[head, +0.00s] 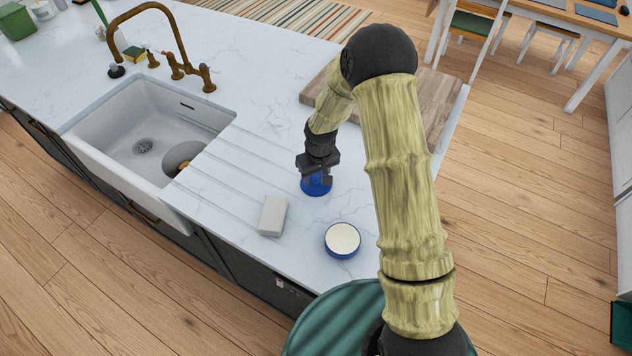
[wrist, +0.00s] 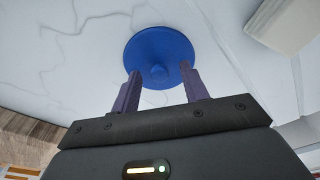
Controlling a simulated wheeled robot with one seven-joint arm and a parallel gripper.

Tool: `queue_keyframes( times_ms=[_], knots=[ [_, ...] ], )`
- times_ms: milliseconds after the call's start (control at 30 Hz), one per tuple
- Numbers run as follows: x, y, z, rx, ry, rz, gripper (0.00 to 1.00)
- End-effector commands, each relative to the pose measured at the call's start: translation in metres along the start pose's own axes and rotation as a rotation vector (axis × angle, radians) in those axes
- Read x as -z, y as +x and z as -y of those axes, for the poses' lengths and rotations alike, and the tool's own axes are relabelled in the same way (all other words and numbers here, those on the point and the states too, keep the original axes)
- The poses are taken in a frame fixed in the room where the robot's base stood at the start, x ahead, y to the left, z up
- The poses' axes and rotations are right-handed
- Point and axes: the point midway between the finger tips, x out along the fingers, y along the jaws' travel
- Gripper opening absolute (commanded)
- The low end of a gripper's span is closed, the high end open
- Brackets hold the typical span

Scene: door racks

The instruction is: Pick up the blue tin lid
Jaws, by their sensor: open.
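The blue tin lid (head: 316,186) lies on the white marble counter, partly hidden by my gripper in the head view. In the wrist view the lid (wrist: 160,52) is a round blue disc with a small knob (wrist: 158,73) near its middle. My gripper (head: 318,182) is directly over the lid, pointing down. In the wrist view its two fingers (wrist: 160,78) are open, one on each side of the knob. Whether they touch the lid I cannot tell. A blue tin (head: 342,241) with a cream-coloured top face stands nearer to me, to the lid's right.
A pale grey block (head: 272,215) lies left of the tin; its corner shows in the wrist view (wrist: 285,22). A white sink (head: 150,130) with a brass tap (head: 178,68) is on the left. A wooden board (head: 440,105) lies behind my arm. The counter's front edge is close to the tin.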

Motion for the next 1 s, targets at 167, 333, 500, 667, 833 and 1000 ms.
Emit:
queue_keyframes(
  times_ms=[167, 333, 500, 667, 833, 1000],
  knots=[
    [0.000, 0.000, 0.000, 0.000, 0.000, 0.000, 0.15],
    [0.000, 0.000, 0.000, 0.000, 0.000, 0.000, 0.00],
    [0.000, -0.001, -0.001, 0.000, 0.002, 0.000, 0.00],
    [0.002, -0.007, 0.000, 0.000, 0.000, -0.002, 0.00],
    [0.004, -0.027, 0.000, -0.001, -0.001, -0.005, 0.00],
    [0.009, -0.059, 0.000, -0.002, -0.001, -0.006, 0.00]
  ],
)
